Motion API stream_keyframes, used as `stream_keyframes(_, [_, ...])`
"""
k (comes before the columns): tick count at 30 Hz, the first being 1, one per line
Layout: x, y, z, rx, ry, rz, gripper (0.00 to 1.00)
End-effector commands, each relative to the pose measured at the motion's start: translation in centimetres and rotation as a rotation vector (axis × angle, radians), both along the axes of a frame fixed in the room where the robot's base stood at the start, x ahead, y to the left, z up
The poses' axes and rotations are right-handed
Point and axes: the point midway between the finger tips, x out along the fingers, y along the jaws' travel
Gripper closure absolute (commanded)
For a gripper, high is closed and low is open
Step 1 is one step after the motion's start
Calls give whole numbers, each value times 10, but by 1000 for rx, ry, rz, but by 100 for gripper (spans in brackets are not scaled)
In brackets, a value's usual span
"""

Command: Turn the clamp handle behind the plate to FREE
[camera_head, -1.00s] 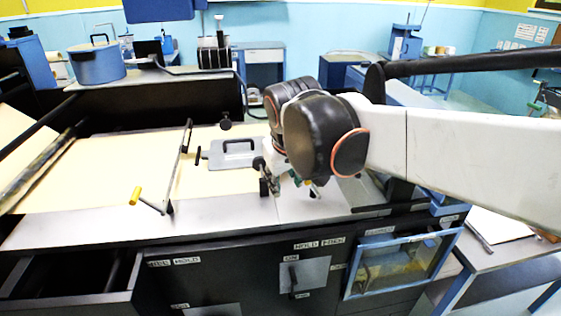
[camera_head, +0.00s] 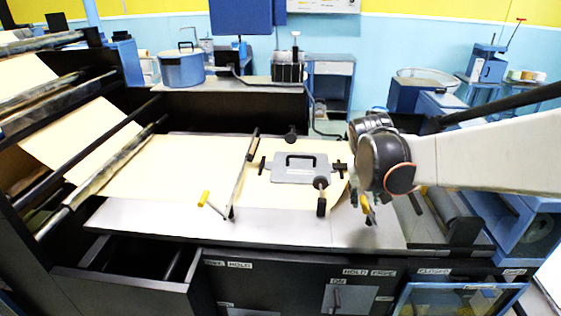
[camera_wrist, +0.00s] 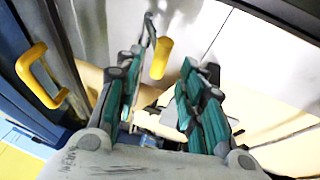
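The grey plate (camera_head: 312,174) with a black carrying handle lies flat on the pale paper on the machine bed. A black knob (camera_head: 291,134) stands behind the plate, and another (camera_head: 320,186) stands at its front edge. I cannot read a marking at the rear knob. My gripper (camera_head: 368,210) hangs over the bed to the right of the plate, apart from it. In the wrist view my gripper (camera_wrist: 159,72) has its teal-padded fingers spread, with a yellow grip (camera_wrist: 161,58) on a bent metal rod showing between and beyond the tips. Contact cannot be seen.
HOLD and FREE labels (camera_head: 370,272) sit on the front panel above a lever (camera_head: 337,297). An open drawer (camera_head: 130,285) juts out at left front.

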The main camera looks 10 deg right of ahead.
Motion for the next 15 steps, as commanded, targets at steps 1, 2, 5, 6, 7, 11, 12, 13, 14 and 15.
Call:
stream_keyframes(1, [5, -3, -12, 0, 0, -1, 64])
stream_keyframes(2, [7, -5, -17, 0, 0, -1, 64])
stream_keyframes(5, [12, -9, -32, 0, 0, -1, 64])
stream_keyframes(6, [13, -11, -36, 0, 0, -1, 64])
stream_keyframes(7, [15, -12, -40, 0, 0, -1, 64])
stream_keyframes(11, [18, -15, -50, 0, -1, 0, 64])
stream_keyframes(12, [19, -16, -52, 0, -1, 0, 64])
stream_keyframes(13, [19, -16, -53, 0, -1, 0, 64])
stream_keyframes(14, [20, -17, -54, 0, -1, 0, 64])
stream_keyframes(15, [20, -17, -55, -1, -1, 1, 64])
